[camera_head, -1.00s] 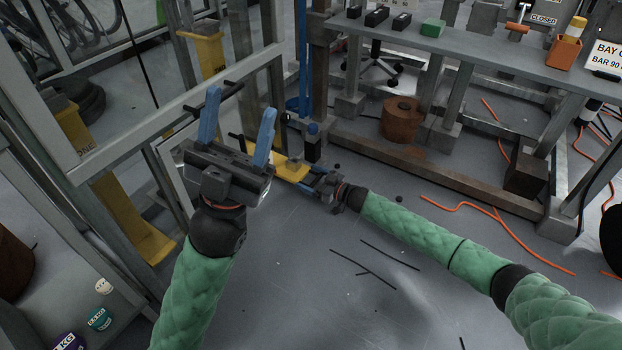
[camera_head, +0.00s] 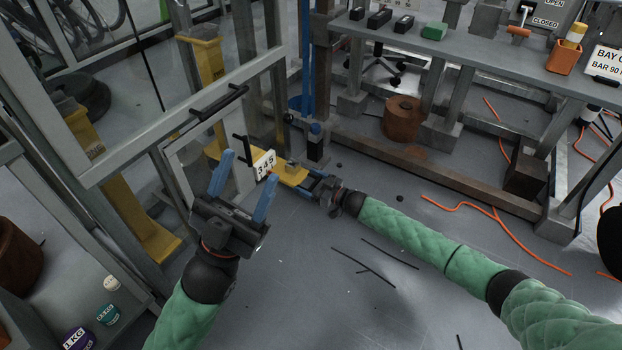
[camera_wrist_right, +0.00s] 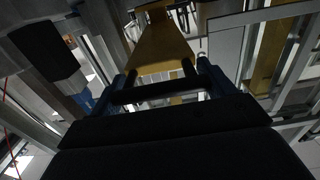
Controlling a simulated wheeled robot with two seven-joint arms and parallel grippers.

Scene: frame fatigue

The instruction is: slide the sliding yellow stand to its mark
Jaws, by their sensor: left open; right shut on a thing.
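The exact contact is dark. My left gripper (camera_head: 248,172) is open and empty, pointing up in front of the frame. A white number plate (camera_head: 264,163) stands by the stand. I cannot make out the mark.
A metal frame with a panel and black handles (camera_head: 218,103) stands behind my left gripper. A workbench (camera_head: 480,60) is at the back right, with a rusty beam (camera_head: 430,165) below. Orange cable (camera_head: 490,208) and dark rods (camera_head: 365,262) lie on the otherwise open floor.

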